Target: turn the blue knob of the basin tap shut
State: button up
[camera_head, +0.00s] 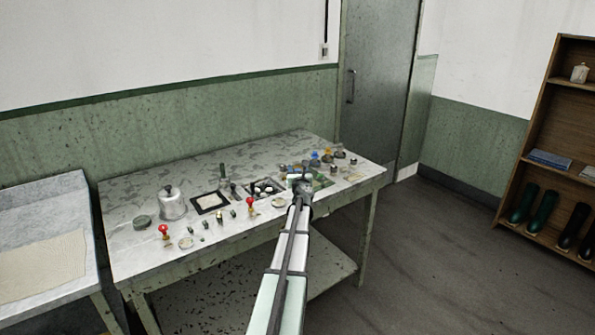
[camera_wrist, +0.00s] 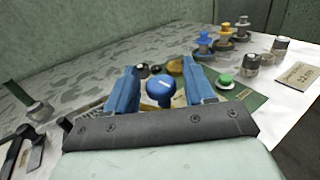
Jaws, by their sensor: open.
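A round blue knob (camera_wrist: 160,88) with a pale mark on its top shows in the wrist view. It lies between the two blue fingers of my gripper (camera_wrist: 161,82), which are open on either side of it. A gap shows between the knob and each finger, so I cannot see any contact. In the head view my gripper (camera_head: 302,187) is over the right part of the table and hides the knob. The tap's body and the basin under the knob are hard to make out.
A green knob (camera_wrist: 225,81) stands just right of the fingers, on a green board (camera_wrist: 245,99). Blue, yellow and grey stacked pieces (camera_wrist: 203,42) stand behind. The marbled table (camera_head: 225,165) also holds a glass jar (camera_head: 172,203) and red-topped pieces (camera_head: 163,230) to the left.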

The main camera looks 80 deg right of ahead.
jog(key=v, duration=1.3)
jog(key=shift+a, duration=0.25)
jog(key=shift+o, duration=0.3)
jog(key=shift+s, duration=0.15)
jog(key=s+d, duration=0.4)
jog(key=s, duration=0.6)
jog(key=w+n+t+y, duration=0.3)
jog(key=w+n+t, duration=0.1)
jog(key=w+t, duration=0.25)
jog(key=x, duration=1.3)
jog(key=shift+d+f, duration=0.2)
jog(key=shift+f, duration=0.1)
